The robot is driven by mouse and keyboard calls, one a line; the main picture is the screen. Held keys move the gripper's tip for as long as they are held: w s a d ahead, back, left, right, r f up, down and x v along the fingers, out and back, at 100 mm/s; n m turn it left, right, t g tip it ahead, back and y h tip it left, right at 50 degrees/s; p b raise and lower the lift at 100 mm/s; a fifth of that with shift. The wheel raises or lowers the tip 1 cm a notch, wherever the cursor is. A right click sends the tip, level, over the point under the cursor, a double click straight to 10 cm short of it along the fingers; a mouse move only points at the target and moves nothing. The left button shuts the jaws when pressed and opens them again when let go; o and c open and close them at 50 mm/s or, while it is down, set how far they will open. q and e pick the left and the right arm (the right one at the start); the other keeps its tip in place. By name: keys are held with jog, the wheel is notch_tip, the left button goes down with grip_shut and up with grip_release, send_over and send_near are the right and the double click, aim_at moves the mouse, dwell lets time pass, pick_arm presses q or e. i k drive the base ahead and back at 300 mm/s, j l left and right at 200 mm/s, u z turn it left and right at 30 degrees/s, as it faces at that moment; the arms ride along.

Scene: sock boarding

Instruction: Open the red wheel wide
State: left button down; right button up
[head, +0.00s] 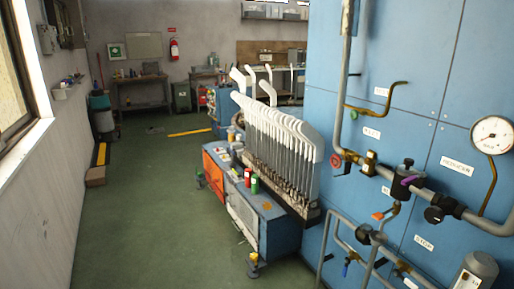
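A small red wheel (336,160) sits on the pipework at the left part of the blue panel, right of the white sock boards. It is beside a vertical grey pipe and left of a brass fitting (369,163). How far it is turned cannot be told at this size. Neither of my grippers shows in the head view.
A blue panel (395,70) with pipes, a gauge (491,135) and several valves fills the right side. A rack of white boards (290,140) stands over a blue and orange cabinet (272,222). The green floor (150,215) at left is mostly clear.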

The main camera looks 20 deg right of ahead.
aim_at(338, 160)
jog(key=i+j, duration=0.1)
jog(key=i, duration=0.3)
jog(key=i+j+z, duration=0.15)
jog(key=i, duration=0.3)
jog(key=i+j, duration=0.1)
jog(key=i, duration=0.3)
jog(key=i+j+z, duration=0.15)
jog(key=i, duration=0.25)
